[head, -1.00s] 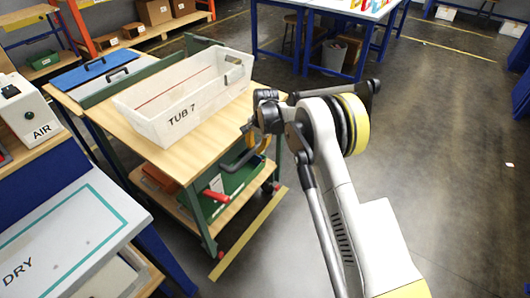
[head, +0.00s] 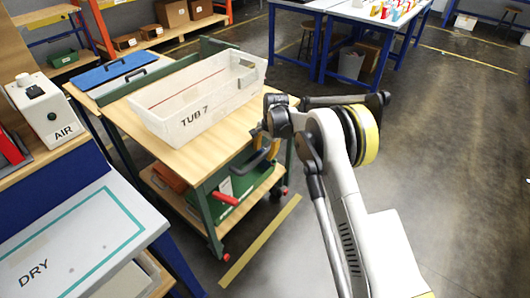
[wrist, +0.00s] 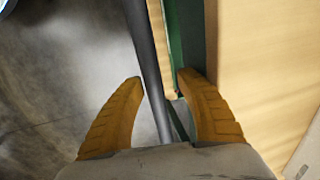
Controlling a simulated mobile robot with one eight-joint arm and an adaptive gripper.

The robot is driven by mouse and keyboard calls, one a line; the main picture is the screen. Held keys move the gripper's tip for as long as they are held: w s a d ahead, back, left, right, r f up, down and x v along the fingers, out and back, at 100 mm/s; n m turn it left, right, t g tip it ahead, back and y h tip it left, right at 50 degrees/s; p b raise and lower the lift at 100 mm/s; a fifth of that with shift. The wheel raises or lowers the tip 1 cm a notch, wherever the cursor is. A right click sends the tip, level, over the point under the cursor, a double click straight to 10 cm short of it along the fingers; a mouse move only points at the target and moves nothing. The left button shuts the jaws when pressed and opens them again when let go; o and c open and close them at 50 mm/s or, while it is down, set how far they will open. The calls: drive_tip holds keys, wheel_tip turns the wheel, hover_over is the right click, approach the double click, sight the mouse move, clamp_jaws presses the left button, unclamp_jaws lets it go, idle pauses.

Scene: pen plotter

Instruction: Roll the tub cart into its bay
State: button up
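The tub cart (head: 168,158) has a wooden top, green frame, lower shelf and red-and-black casters. A white tub marked TUB 7 (head: 200,112) sits on its top. My gripper (head: 266,152) is low at the cart's right end, by a dark grey handle bar (head: 242,163). In the wrist view, my yellow fingers (wrist: 160,82) stand apart, with the dark bar (wrist: 150,60) running between them. Gaps show on both sides near the fingertips; contact deeper in is unclear. The cart's green edge and wooden top lie to the right. I cannot clearly pick out the bay.
A yellow floor strip (head: 258,242) runs along the cart's right side. A bench marked DRY (head: 75,255) and the AIR box (head: 45,108) stand left. A blue panel with handles (head: 118,70) lies beyond the cart. Blue-legged tables (head: 350,10) stand behind. Floor at right is clear.

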drive_tip(key=shift+d+r, duration=0.15)
drive_tip(key=shift+r, duration=0.05)
wheel_tip(320, 180, up, 12)
drive_tip(key=s+d, duration=0.1)
drive_tip(key=d, duration=0.1)
drive_tip(key=shift+s+f, duration=0.2)
drive_tip(key=shift+s, duration=0.05)
drive_tip(key=s+d+r+n+t, duration=0.2)
drive_tip(key=s+d+r, duration=0.4)
drive_tip(key=s+r, duration=0.35)
drive_tip(key=s+d+r+n+t, duration=0.1)
drive_tip(key=s+d+r+n, duration=0.1)
drive_tip(key=s+d+r, duration=0.65)
drive_tip(key=s+d+f+n+t+h, duration=0.1)
drive_tip(key=s+d, duration=0.2)
drive_tip(key=s, duration=0.8)
drive_tip(key=s+d+f+n+t, duration=0.1)
drive_tip(key=s+d+n+t, duration=0.1)
drive_tip(key=s, duration=0.8)
drive_tip(key=shift+s+d+h, duration=0.35)
drive_tip(key=shift+d+h, duration=0.05)
drive_tip(key=shift+d, duration=0.05)
